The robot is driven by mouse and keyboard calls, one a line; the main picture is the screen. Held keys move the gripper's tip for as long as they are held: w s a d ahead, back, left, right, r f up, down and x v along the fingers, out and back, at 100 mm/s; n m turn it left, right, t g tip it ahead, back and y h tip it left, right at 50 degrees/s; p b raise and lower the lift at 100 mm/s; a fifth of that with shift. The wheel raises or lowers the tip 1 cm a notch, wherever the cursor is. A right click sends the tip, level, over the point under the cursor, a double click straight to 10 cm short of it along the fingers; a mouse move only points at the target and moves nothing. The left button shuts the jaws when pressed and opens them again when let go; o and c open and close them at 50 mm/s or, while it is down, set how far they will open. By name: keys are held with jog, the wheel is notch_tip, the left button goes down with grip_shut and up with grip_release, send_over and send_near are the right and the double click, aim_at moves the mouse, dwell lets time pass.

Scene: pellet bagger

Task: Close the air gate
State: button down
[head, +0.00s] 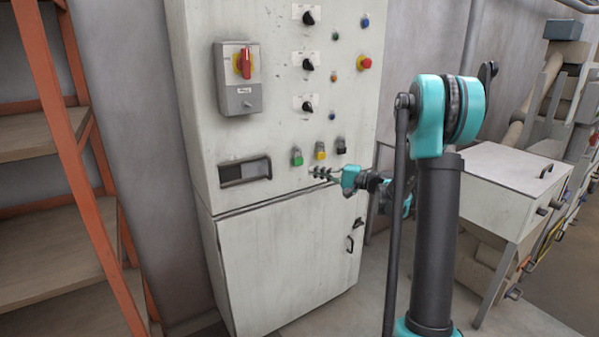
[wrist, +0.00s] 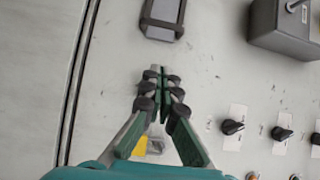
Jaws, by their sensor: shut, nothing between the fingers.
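No part is legibly marked as the air gate, so I cannot tell which control works it. The control cabinet (head: 280,110) carries a green button (head: 297,157), a yellow button (head: 320,151) and a black button (head: 341,146). Three black rotary knobs (head: 308,64) sit above them on white labels, and these also show in the wrist view (wrist: 232,127). My gripper (head: 316,173) is shut and empty, just below the green and yellow buttons. In the wrist view my gripper (wrist: 155,72) points toward the dark-framed display window (wrist: 162,18). Its fingers partly hide a yellow button (wrist: 140,146); contact with the panel is unclear.
A grey box with a red and yellow rotary switch (head: 244,63) projects from the cabinet's upper left. A red mushroom button (head: 364,63) is at upper right. An orange shelf rack (head: 55,110) stands left, a white bench (head: 500,190) right. The lower cabinet door (head: 290,250) is closed.

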send_near(259, 175)
jog(key=w+d+r, duration=0.3)
jog(key=w, duration=0.1)
jog(key=shift+s+a, duration=0.3)
jog(key=shift+a, duration=0.35)
jog(key=shift+s+a, duration=0.25)
jog(key=shift+a, duration=0.35)
jog(key=shift+s+a, duration=0.3)
jog(key=shift+a, duration=0.35)
jog(key=s+a, duration=0.1)
jog(key=a, duration=0.1)
jog(key=s+a, duration=0.4)
jog(key=a, duration=0.1)
jog(key=shift+a, duration=0.15)
